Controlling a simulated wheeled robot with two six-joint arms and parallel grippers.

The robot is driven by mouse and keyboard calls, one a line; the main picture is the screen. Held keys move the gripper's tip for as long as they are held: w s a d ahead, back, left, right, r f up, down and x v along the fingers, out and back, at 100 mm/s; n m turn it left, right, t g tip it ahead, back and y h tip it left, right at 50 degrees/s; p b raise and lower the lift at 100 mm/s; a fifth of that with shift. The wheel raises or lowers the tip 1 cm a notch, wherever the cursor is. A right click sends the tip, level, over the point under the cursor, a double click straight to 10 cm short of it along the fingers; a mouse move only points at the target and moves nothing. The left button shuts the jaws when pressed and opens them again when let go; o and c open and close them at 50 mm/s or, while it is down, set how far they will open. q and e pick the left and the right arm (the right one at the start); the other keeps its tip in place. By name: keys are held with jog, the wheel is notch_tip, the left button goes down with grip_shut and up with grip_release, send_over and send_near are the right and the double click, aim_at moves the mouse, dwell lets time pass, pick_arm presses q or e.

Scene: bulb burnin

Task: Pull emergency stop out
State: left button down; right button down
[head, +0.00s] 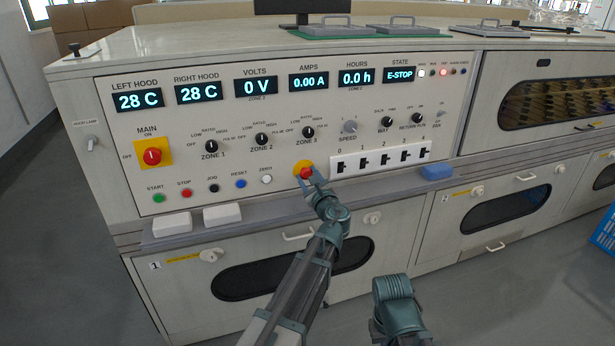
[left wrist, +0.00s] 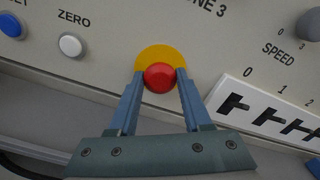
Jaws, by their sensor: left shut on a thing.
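The emergency stop is a red mushroom button (left wrist: 160,77) on a round yellow plate (left wrist: 161,55), low on the control panel below the ZONE 3 knob. In the head view the red button (head: 306,173) is partly covered by my gripper. My left gripper (head: 311,177) is at the button, with one finger on each side of its head. In the left wrist view the left gripper (left wrist: 160,82) is shut on the red button. The state display (head: 399,75) reads E-STOP. My right arm shows at the bottom, but its gripper fingers are not seen.
A red MAIN switch (head: 152,156) on a yellow plate is at the panel's left. A row of slotted switches (head: 381,159) sits right of the stop. A grey ledge (head: 270,202) runs below, holding white blocks (head: 222,214) and a blue block (head: 436,172).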

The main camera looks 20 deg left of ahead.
pick_arm(q)
jog(key=shift+s+d, duration=0.25)
jog(key=shift+s, duration=0.2)
jog(key=shift+c, duration=1.6)
grip_release()
jog(key=v, duration=1.3)
jog(key=shift+s+d, duration=0.25)
jog(key=shift+s, duration=0.05)
